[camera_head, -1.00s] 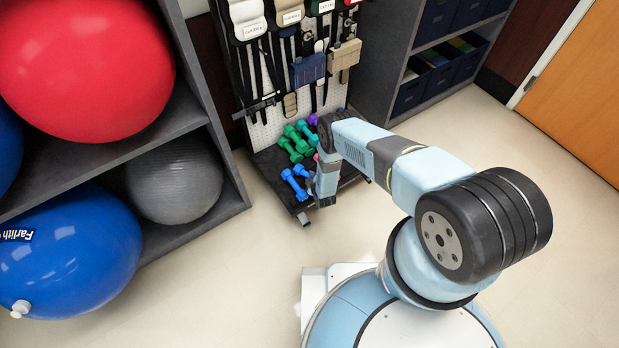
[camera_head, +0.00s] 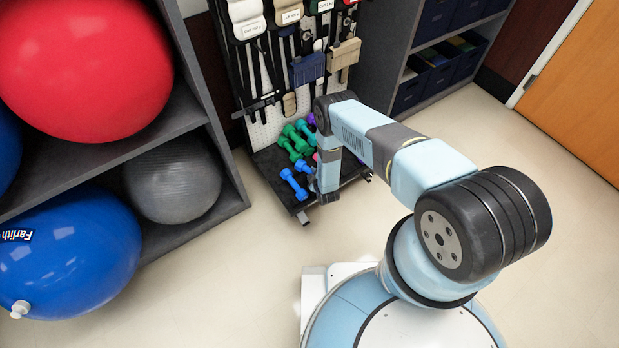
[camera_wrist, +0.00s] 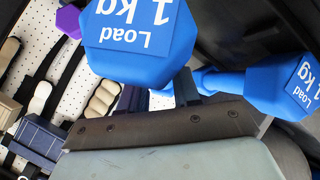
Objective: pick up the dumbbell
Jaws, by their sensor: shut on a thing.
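In the wrist view a blue dumbbell (camera_wrist: 140,42) marked "Load 1 kg" fills the space just past my gripper (camera_wrist: 160,95). My gripper is shut on it; its dark fingers pass behind the near head, and the grasped part is mostly hidden. A second blue dumbbell (camera_wrist: 280,85) with a like label lies close on the right. In the head view my gripper (camera_head: 328,196) is at the rack's front edge, largely hidden by my arm. Blue dumbbells (camera_head: 295,184) show just left of it. I cannot tell there which one is held.
Green dumbbells (camera_head: 297,142) lie behind on the dark rack base (camera_head: 268,160). A pegboard with straps stands above it. A shelf with exercise balls, among them a grey ball (camera_head: 173,180), is on the left. Dark bins (camera_head: 410,92) stand at the back. The floor in front is clear.

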